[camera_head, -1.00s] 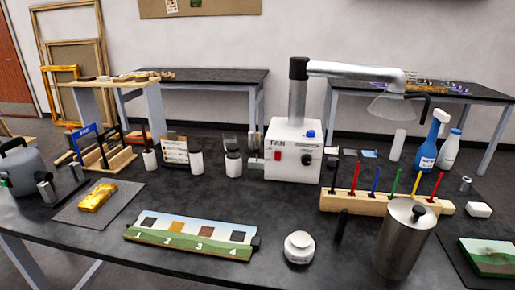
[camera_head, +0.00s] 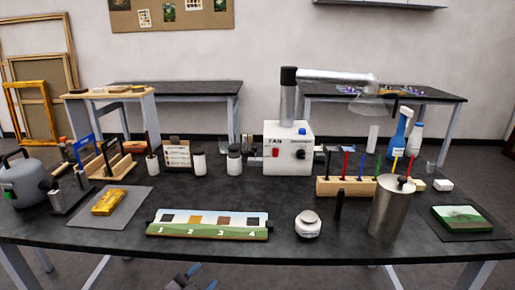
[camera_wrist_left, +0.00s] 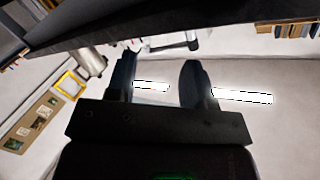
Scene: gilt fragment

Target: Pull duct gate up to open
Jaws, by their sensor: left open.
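The white fan box (camera_head: 288,150) stands at the back middle of the black table, with a red switch, a dark knob and a blue knob on top. A grey duct pipe (camera_head: 288,100) rises from it and bends right to a clear hood (camera_head: 370,104). A small upright grey piece (camera_head: 248,146) stands at the box's left side; I cannot tell whether it is the duct gate. My left gripper (camera_head: 194,276) shows at the bottom edge, below the table's front edge and far from the fan. In the left wrist view its fingers (camera_wrist_left: 160,78) are apart and empty. My right gripper is not in view.
A gold piece (camera_head: 108,202) lies on a grey mat at left. Bare tabletop lies between strip and fan.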

